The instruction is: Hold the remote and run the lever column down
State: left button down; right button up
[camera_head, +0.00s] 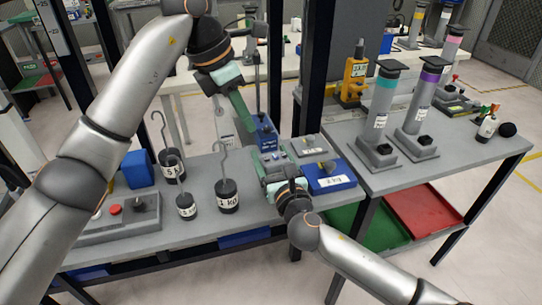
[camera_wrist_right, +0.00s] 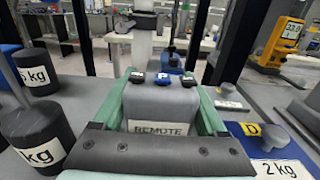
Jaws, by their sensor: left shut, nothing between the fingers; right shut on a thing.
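My right gripper (camera_head: 262,168) is shut on the remote (camera_wrist_right: 160,105), a grey box marked REMOTE with several dark and blue buttons on its far end. The green fingers clasp it on both sides in the right wrist view; in the head view the gripper largely hides it. My left gripper (camera_head: 246,114) is higher, shut and empty, its green fingers pointing down beside a slim upright post with a blue base (camera_head: 265,134). I cannot tell if they touch it. I cannot tell for certain which upright is the lever column. A pale upright (camera_wrist_right: 143,45) stands beyond the remote in the wrist view.
Hooked black weights (camera_head: 227,194) and a grey box with a red button (camera_head: 115,209) stand left on the bench. A blue 2 kg block (camera_head: 330,178) lies right of the right gripper. Two grey cylinders on stands, one purple-banded (camera_head: 422,108), occupy the right table. Dark frame posts (camera_head: 320,65) rise behind.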

dwell(0.6)
pick_arm(q)
jog(key=d+m+t, duration=0.1)
jog(key=t, duration=0.1)
jog(key=d+r+m+t+h, duration=0.1)
jog(key=w+m+t, duration=0.1)
jog(key=m+t, duration=0.1)
jog(key=shift+d+r+t+h, duration=0.3)
jog(key=shift+d+r+h, duration=0.1)
send_near(274, 153)
jog(key=shift+r+x, duration=0.2)
jog(key=shift+x, duration=1.6)
jog(key=shift+w+d+f, duration=0.1)
jog(key=shift+w+f, duration=0.05)
dwell(0.8)
jog(key=shift+f, duration=0.3)
